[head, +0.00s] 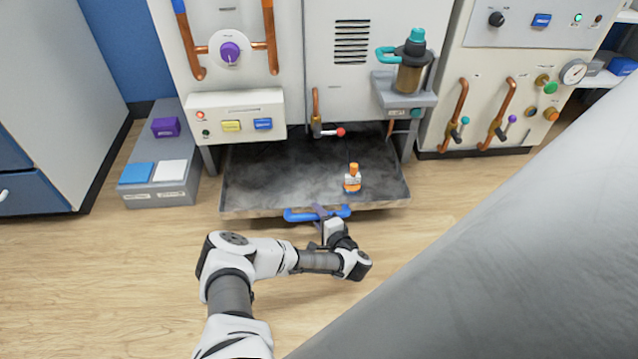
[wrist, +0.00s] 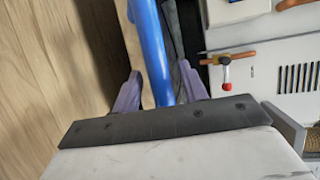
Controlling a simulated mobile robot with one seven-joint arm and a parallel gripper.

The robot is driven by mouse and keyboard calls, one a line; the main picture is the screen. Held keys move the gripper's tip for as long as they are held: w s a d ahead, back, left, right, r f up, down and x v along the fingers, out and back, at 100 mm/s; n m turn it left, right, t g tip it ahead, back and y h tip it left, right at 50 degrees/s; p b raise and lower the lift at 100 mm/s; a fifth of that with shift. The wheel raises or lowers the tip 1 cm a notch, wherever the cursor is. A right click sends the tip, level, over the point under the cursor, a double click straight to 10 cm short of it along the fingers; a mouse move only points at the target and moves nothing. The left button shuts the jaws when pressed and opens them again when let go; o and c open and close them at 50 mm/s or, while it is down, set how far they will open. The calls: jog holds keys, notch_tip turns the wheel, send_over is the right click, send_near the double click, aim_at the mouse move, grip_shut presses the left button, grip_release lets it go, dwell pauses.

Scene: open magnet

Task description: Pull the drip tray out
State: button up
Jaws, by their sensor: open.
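The drip tray (head: 270,172) is a wide, shallow grey metal tray low on the floor under the white machine, its front part standing out in front of the cabinet. A blue bar handle (head: 300,215) is on its front edge. My gripper (head: 322,212) is at the handle, its fingers open. In the wrist view the blue handle (wrist: 152,50) passes between the two purple-grey fingers of my gripper (wrist: 160,95). Whether either finger touches it I cannot tell.
A small orange and white bottle (head: 353,178) stands in the tray. A brass tap with a red knob (head: 325,128) hangs over it. A grey step (head: 160,190) with coloured blocks is at the left. The wooden floor (head: 130,270) in front is clear.

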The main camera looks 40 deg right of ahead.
jog(key=p+v, duration=0.4)
jog(key=v, duration=0.9)
jog(key=shift+s+p, duration=0.3)
jog(key=shift+p, duration=0.05)
jog(key=shift+d+r, duration=0.1)
jog(key=shift+r, duration=0.05)
